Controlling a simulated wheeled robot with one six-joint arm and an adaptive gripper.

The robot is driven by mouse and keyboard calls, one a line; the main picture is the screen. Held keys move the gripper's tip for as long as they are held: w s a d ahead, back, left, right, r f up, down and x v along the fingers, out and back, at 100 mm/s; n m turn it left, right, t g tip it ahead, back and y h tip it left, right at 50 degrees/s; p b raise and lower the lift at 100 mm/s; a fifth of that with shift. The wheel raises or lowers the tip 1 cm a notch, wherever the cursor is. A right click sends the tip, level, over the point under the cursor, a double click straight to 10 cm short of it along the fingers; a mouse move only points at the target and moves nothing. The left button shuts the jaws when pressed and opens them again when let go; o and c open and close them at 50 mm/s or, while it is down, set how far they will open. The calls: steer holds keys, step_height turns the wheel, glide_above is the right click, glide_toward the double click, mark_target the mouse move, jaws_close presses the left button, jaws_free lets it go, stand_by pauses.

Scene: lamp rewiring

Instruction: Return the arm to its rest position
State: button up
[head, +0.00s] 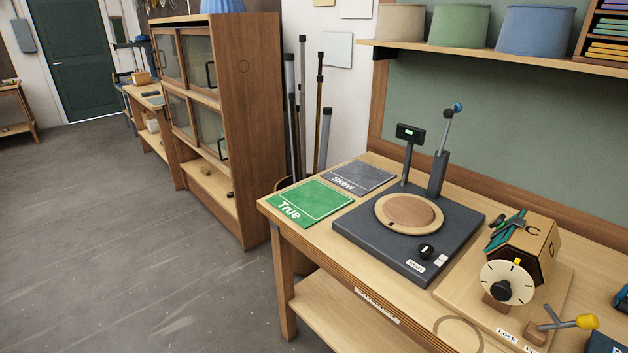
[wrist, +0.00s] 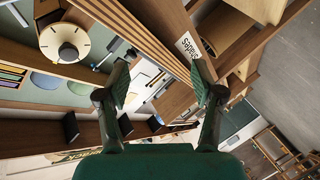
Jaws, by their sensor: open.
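My gripper (wrist: 160,82) shows in the wrist view with its two dark green fingers spread wide apart. Nothing is between the fingers, and neither fingertip touches anything that I can see. The wrist view is strongly tilted and looks past the fingers at furniture and the room. My arm and gripper do not show in the head view.
The workbench (head: 390,305) bears a dark turntable device (head: 380,243), a green True mat (head: 304,205), a grey Skew mat (head: 355,178) and a dial fixture (head: 508,283). A wooden cabinet (head: 255,120) stands behind. The floor (head: 120,230) at left is clear.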

steer(key=s+a+f+m+y, duration=0.1)
steer(key=s+a+y, duration=0.15)
steer(key=s, duration=0.35)
steer(key=s+a+f+y, duration=0.2)
steer(key=s+a, duration=0.1)
steer(key=s, duration=0.4)
steer(key=s+a+r+m, duration=0.1)
steer(key=s+r+m, duration=0.3)
steer(key=s, duration=0.6)
steer(key=shift+s+a+r+m+t+y, duration=0.25)
steer(key=shift+r+t+y, duration=0.2)
steer(key=shift+r, duration=0.3)
